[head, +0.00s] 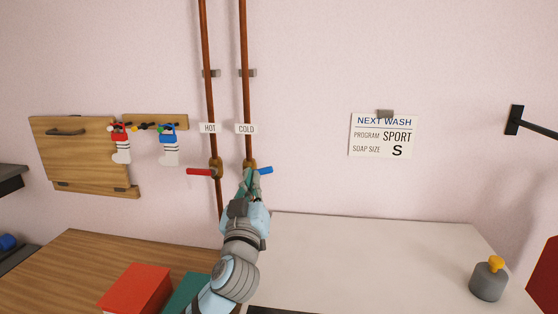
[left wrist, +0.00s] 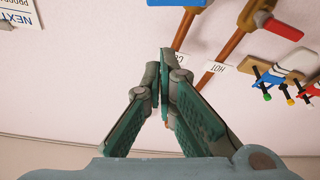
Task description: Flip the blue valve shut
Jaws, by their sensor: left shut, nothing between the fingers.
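The blue valve handle (head: 265,170) sticks out level to the right of the COLD pipe's brass valve body (head: 250,163). My left gripper (head: 246,176) is shut and empty, in front of the COLD pipe just left of the handle. It hides part of the valve in the head view. In the left wrist view, the picture is turned over. There the blue handle (left wrist: 178,3) lies at the top edge, apart from the shut fingertips of my left gripper (left wrist: 164,55). Whether they touch the valve body cannot be told. My right gripper is not in view.
The HOT pipe (head: 208,115) runs close on the left, with its red handle (head: 201,172) pointing left. A wooden panel (head: 73,150) and two hanging socks are further left. Below are a red box (head: 135,287) and a white top (head: 370,255) with a grey jar (head: 488,284).

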